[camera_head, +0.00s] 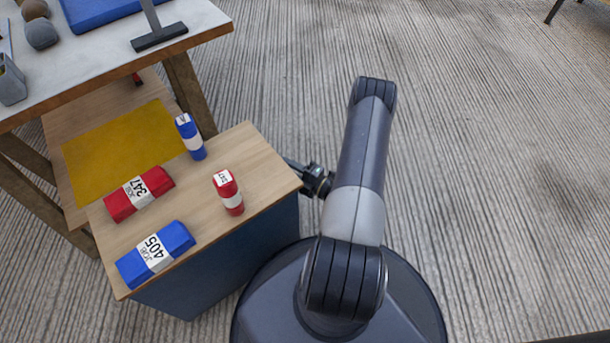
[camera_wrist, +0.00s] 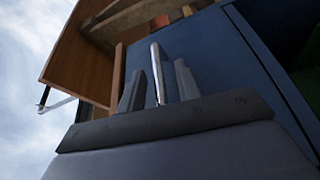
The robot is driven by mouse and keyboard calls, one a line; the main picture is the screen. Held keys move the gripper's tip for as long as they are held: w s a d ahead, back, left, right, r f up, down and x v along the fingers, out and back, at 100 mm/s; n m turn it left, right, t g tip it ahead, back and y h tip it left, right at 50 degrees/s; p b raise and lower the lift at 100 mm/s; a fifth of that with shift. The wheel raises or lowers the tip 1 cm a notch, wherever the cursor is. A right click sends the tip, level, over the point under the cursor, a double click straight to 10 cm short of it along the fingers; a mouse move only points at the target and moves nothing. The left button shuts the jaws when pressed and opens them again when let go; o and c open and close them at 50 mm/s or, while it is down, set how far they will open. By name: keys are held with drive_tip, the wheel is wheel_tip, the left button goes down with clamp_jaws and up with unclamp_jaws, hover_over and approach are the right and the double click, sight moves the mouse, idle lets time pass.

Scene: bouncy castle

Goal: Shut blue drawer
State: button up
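The dark blue cabinet (camera_head: 225,268) stands under a light wooden top, left of my base. In the wrist view a flat blue front (camera_wrist: 212,62) fills the middle and right, and a slim silver bar handle (camera_wrist: 157,75) stands against it. My gripper (camera_wrist: 158,88) has its two fingers apart, one on each side of the handle, with visible gaps. In the head view my gripper (camera_head: 290,163) is at the cabinet's right side, just beyond the top's edge, its tips partly hidden. How far the blue drawer is open cannot be told.
A workbench (camera_head: 100,62) adjoins at upper left. Wooden panels (camera_wrist: 85,62) show in the wrist view.

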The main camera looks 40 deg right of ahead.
drive_tip(key=p+v, duration=0.1)
drive_tip(key=v, duration=0.7)
drive_tip(key=shift+s, duration=0.15)
idle(0.4)
drive_tip(key=b+x, duration=0.2)
drive_tip(key=x, duration=0.8)
drive_tip(key=shift+w+a, duration=0.1)
drive_tip(key=shift+w, duration=0.3)
drive_tip(key=shift+d, duration=0.5)
drive_tip(key=shift+a, duration=0.1)
